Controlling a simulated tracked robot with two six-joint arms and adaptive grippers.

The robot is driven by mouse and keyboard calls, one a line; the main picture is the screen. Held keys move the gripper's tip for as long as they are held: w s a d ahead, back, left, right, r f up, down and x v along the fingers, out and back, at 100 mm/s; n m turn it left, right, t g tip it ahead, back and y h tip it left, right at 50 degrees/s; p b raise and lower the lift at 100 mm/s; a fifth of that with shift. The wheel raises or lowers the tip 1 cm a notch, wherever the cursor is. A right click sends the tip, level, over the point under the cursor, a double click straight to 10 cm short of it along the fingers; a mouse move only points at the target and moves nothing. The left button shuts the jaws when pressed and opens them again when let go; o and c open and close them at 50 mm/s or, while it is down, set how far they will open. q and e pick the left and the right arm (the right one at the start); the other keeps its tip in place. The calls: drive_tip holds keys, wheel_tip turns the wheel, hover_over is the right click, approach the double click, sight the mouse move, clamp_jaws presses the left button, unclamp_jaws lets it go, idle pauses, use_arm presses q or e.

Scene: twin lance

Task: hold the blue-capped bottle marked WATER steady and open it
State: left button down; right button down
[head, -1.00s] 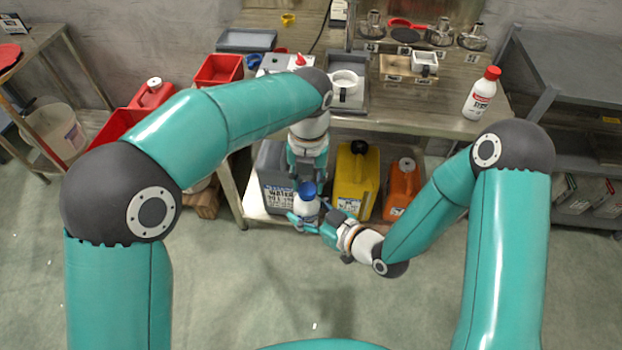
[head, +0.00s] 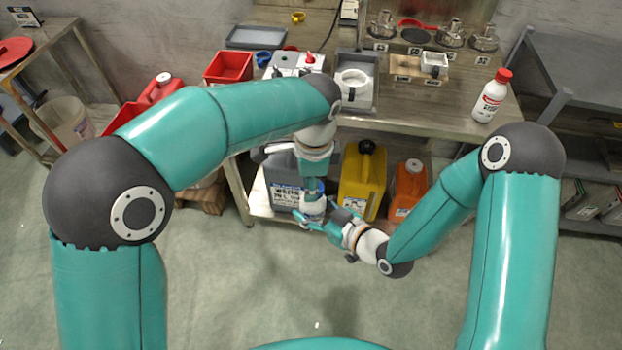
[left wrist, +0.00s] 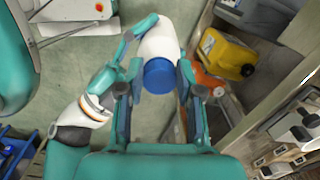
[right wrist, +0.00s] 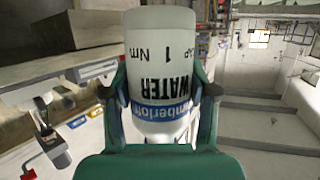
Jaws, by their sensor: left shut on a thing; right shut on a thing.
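The white WATER bottle (head: 313,207) is in front of the bench's lower shelf in the head view. Its label reads WATER and CAP 1 Nm, upside down in the right wrist view (right wrist: 160,70). My right gripper (head: 310,218) is shut on the bottle's body, with one finger on each side in the right wrist view. My left gripper (head: 312,190) comes from above and is shut on the blue cap (left wrist: 159,76), which sits on the bottle between the fingers in the left wrist view. The left gripper hides the cap in the head view.
A grey jug (head: 283,185), a yellow jug (head: 362,180) and an orange jug (head: 408,190) stand on the lower shelf behind the bottle. A red-capped white bottle (head: 489,100) stands on the bench top. The floor (head: 300,290) in front is clear.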

use_arm(q)
drive_tip(key=n, duration=0.6)
drive_tip(key=shift+s+d+n, duration=0.1)
drive_tip(key=shift+n, duration=0.2)
drive_tip(key=n, duration=0.6)
drive_tip(key=shift+s, duration=0.1)
drive_tip(key=n, duration=0.6)
drive_tip(key=shift+s+d+n+y, duration=0.1)
drive_tip(key=shift+d+n+y, duration=0.2)
drive_tip(key=shift+n, duration=0.1)
drive_tip(key=n, duration=0.4)
drive_tip(key=shift+d, duration=0.1)
drive_tip(key=n, duration=0.4)
drive_tip(key=shift+d+n, duration=0.15)
drive_tip(key=shift+n, duration=0.25)
drive_tip(key=n, duration=0.4)
drive_tip(key=shift+w+d+n+g, duration=0.15)
drive_tip(key=shift+w+n+g, duration=0.05)
drive_tip(key=shift+n+g, duration=0.1)
drive_tip(key=n, duration=0.4)
drive_tip(key=shift+w+d, duration=0.1)
drive_tip(key=n, duration=0.4)
drive_tip(key=shift+d+n+h, duration=0.15)
drive_tip(key=shift+n+h, duration=0.25)
